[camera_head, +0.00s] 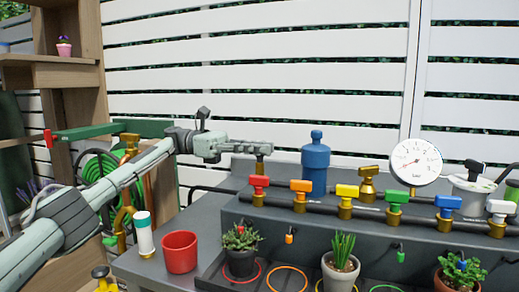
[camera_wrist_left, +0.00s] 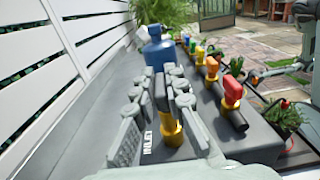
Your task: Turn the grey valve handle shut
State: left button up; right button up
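The grey valve handle (camera_wrist_left: 160,91) is a dark upright lever on a brass valve body (camera_wrist_left: 171,128), beside the word INLET in the left wrist view. In the head view only a small part of this valve (camera_head: 260,166) shows below the fingers, at the left end of the grey bench. My left gripper (camera_head: 262,148) reaches in from the left over it. In the left wrist view its two fingers (camera_wrist_left: 163,78) stand apart, one on each side of the handle. Whether either finger touches it I cannot tell. My right gripper is not in view.
A blue bottle (camera_head: 316,164) stands just right of the gripper. A dark pipe with several coloured valves, including a red one (camera_head: 259,186), runs to the right, with a gauge (camera_head: 414,162) behind. A red cup (camera_head: 180,252) and potted plants stand in front. A slatted fence stands behind.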

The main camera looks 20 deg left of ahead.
pick_arm(q)
jog(key=o, duration=0.4)
notch_tip(320, 180, up, 10)
jog(key=shift+r, duration=0.1)
dwell(0.4)
